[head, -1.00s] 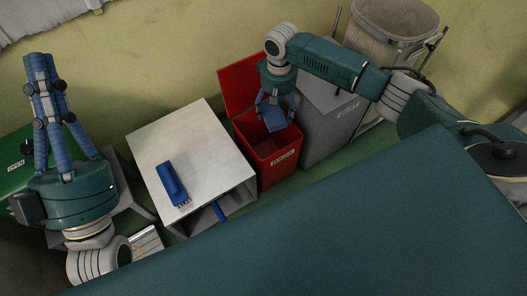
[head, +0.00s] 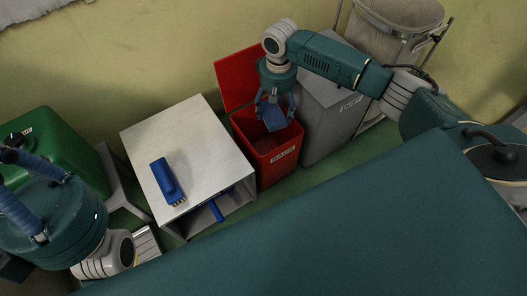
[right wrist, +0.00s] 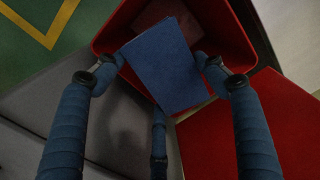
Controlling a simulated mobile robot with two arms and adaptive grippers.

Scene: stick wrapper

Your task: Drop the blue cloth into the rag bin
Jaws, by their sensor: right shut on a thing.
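The blue cloth (head: 275,119) hangs flat from my right gripper (head: 274,100) over the mouth of the red rag bin (head: 272,160). In the right wrist view the cloth (right wrist: 165,68) lies between the fingers of my right gripper (right wrist: 160,66), which is shut on it. The bin's opening (right wrist: 110,38) is below it, and the cloth covers part of the inside. The bin's red lid (head: 238,77) stands open. My left gripper (head: 22,195) is at the left edge, partly cut off, and its fingertips cannot be judged.
A white-topped stand (head: 190,145) left of the bin carries a blue brush-like object (head: 168,182). A grey bin (head: 325,125) stands close on the right, with a beige hamper (head: 385,50) behind. A green container (head: 50,145) is at the left.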

